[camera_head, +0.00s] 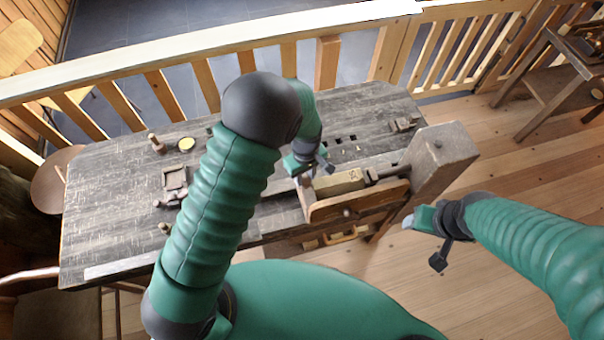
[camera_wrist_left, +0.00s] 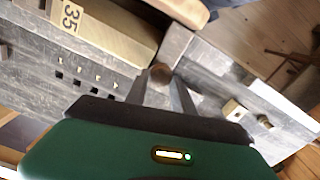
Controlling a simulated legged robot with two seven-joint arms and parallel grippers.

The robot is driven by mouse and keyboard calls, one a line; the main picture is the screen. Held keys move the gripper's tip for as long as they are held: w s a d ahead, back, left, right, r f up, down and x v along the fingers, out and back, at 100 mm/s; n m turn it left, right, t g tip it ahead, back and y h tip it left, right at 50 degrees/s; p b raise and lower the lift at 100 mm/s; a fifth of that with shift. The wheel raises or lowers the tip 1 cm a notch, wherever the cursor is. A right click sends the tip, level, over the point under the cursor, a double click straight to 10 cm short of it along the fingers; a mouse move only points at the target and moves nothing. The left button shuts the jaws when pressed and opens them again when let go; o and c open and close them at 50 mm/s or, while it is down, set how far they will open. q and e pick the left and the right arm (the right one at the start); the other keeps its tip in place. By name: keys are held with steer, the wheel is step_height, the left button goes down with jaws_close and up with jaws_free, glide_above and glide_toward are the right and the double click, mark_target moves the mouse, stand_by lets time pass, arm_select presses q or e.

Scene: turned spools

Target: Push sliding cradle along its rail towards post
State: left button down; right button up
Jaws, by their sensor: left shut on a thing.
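A grey block that looks like the sliding cradle (camera_head: 306,194) stands at the left end of a yellowish block (camera_head: 340,183) on the bench; it also shows in the left wrist view (camera_wrist_left: 178,43). My left gripper (camera_head: 311,172) is above it. In the left wrist view its fingers close on a round brown knob (camera_wrist_left: 160,73) beside the grey block. The yellowish block marked 35 (camera_wrist_left: 108,28) lies beside it. A large grey post (camera_head: 437,155) stands at the bench's right end, apart from the cradle. My right gripper (camera_head: 409,222) hangs right of the bench; its jaw gap is unclear.
The worn grey workbench (camera_head: 110,195) carries a yellow-topped round tin (camera_head: 186,144), a small square tray (camera_head: 175,179) and small turned pieces on its left half. A curved wooden board (camera_head: 358,202) runs along the front. A wooden railing (camera_head: 327,62) stands behind.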

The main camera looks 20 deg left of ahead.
arm_select(q)
steer(key=c, duration=1.4)
jaws_free()
steer(key=shift+s+d+f, duration=0.15)
steer(key=shift+s+d, duration=0.15)
steer(key=shift+s, duration=0.1)
steer(key=o, duration=0.3)
steer(key=shift+d, duration=0.2)
steer(key=shift+o, duration=0.2)
steer(key=shift+d+r, duration=0.15)
steer(key=shift+r, duration=0.1)
steer(key=shift+w+r, duration=0.2)
steer(key=shift+r, duration=0.05)
steer(key=r, duration=0.2)
steer(key=r+b, duration=0.1)
steer(key=r, duration=0.3)
steer(key=shift+w+a+b, duration=0.1)
steer(key=shift+a+b, duration=0.2)
step_height(320, 180, up, 10)
steer(key=b, duration=0.1)
steer(key=shift+s+d+r, duration=0.15)
steer(key=shift+s+d, duration=0.05)
steer(key=shift+d, duration=0.25)
arm_select(e)
steer(key=f, duration=0.3)
steer(key=shift+s+d, duration=0.15)
steer(key=shift+d, duration=0.25)
